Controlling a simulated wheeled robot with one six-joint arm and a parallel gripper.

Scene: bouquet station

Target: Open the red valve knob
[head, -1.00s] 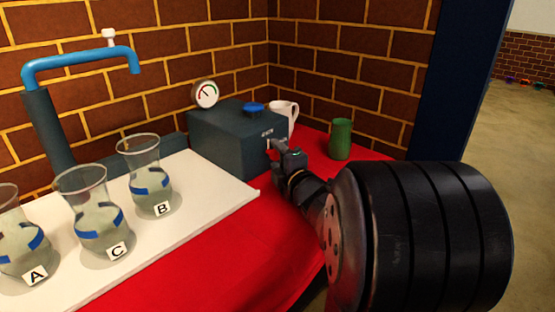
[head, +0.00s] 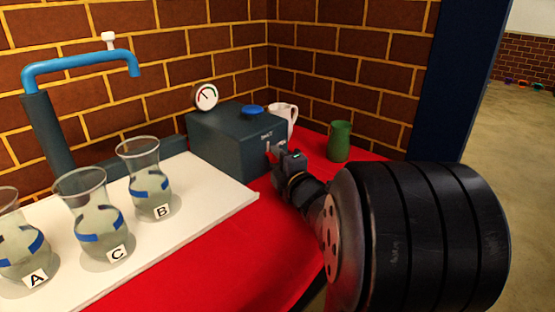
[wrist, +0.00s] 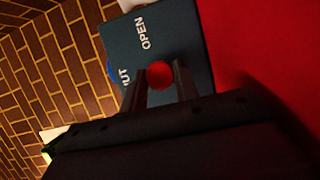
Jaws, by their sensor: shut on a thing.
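The red valve knob (wrist: 159,74) shows in the wrist view as a round red end between my two fingers. It sits on the dark box, closer to the partly hidden "UT" lettering than to the word "OPEN" (wrist: 142,33). My gripper (wrist: 160,85) is shut on the knob. The box carries a blue cap (head: 252,110) on top and a round gauge (head: 206,96) with a needle.
Flasks A (head: 22,245), C (head: 101,218) and B (head: 150,180) stand on a white board (head: 190,220) at left, below a blue tap (head: 80,62). A white mug (head: 285,118) and green cup (head: 340,141) stand right of the box. Red cloth in front is clear.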

